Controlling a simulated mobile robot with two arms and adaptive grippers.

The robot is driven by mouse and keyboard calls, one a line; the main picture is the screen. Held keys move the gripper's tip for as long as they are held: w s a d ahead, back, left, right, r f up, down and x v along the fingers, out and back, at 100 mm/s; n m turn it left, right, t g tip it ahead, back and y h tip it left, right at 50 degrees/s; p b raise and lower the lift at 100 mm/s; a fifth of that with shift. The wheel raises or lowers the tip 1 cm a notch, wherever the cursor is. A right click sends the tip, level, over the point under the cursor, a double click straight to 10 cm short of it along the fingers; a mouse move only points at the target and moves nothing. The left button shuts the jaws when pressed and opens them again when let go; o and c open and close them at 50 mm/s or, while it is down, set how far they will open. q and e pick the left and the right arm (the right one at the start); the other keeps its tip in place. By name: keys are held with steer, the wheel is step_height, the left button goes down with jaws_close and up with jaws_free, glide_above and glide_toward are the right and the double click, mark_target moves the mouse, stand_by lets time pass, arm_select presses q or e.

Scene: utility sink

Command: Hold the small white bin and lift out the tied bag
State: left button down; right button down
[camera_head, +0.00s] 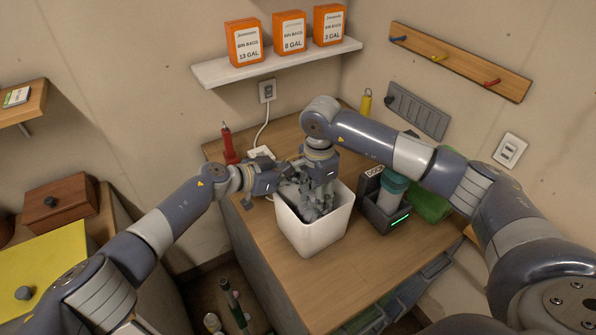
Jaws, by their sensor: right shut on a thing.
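The small white bin (312,236) stands upright on the wooden counter, near its middle. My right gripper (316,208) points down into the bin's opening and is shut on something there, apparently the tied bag. The bag is grey, mostly hidden by the fingers and the bin walls, and hard to tell apart from the gripper. My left gripper (268,186) is at the bin's back left rim, beside my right gripper. Its fingertips are partly hidden and small, so I cannot tell whether it is open or shut on the rim.
A dark device with a teal-topped canister (391,189) and a green item (428,204) stand right of the bin. A red bottle (229,146) and a white power strip (262,154) are behind it. Orange boxes (289,33) sit on the wall shelf. The counter's front is clear.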

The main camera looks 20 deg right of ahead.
arm_select(q)
steer(key=shift+f, duration=0.1)
arm_select(e)
step_height(320, 180, up, 19)
stand_by(2.0)
arm_select(q)
steer(key=c, duration=1.7)
jaws_free()
arm_select(e)
steer(key=shift+w, duration=0.1)
arm_select(q)
steer(key=shift+v, duration=6)
